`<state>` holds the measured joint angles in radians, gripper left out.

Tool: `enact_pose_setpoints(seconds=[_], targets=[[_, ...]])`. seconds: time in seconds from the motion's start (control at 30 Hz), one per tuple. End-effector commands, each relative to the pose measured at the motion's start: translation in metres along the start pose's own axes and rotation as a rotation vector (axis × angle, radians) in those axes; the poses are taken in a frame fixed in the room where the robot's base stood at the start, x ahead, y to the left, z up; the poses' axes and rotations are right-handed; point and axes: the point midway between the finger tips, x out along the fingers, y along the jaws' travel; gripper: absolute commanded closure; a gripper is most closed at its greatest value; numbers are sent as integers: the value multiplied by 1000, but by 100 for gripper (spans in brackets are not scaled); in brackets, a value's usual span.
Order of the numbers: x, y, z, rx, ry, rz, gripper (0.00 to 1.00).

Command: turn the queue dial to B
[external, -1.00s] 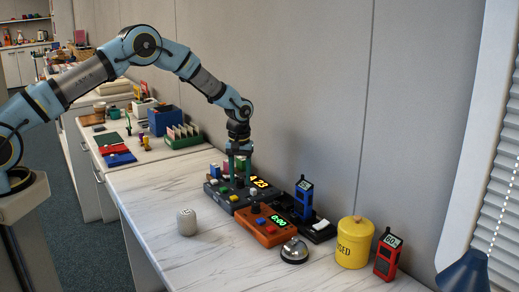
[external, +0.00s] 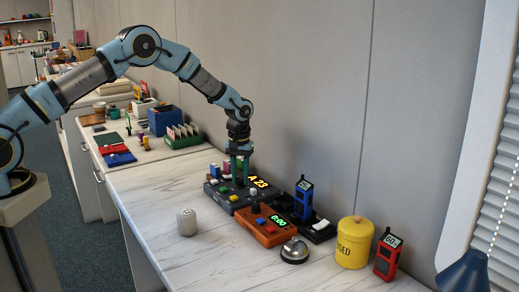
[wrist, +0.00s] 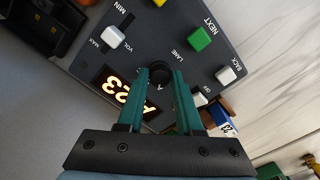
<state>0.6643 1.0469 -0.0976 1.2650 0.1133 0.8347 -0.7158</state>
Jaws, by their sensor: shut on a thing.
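The dark queue console (external: 222,200) lies on the white counter, with coloured buttons and a lit display (wrist: 121,94) reading A 23. Its round black dial (wrist: 158,74) sits by the word LANE, with a letter A beside it. My gripper (wrist: 162,82) is above the console, its two green fingers shut on the dial. In the external view my gripper (external: 240,181) points straight down and its fingers hide the dial. The dial's pointer and its other letters are hidden or too small to read.
An orange console (external: 262,232) showing 0:00, a bell (external: 294,250), a blue handset (external: 304,194), a yellow canister (external: 354,244) and a red handset (external: 387,254) stand to the right.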

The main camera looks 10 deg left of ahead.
Motion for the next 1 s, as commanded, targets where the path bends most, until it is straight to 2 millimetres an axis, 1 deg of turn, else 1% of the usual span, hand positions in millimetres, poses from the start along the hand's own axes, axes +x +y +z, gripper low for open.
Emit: enact_pose_setpoints(seconds=[0.6, 0.8, 1.0], targets=[[1, 0, 0, 481, 1, 0, 100], [1, 0, 0, 605, 0, 1, 100], [0, 0, 0, 679, 0, 0, 100]])
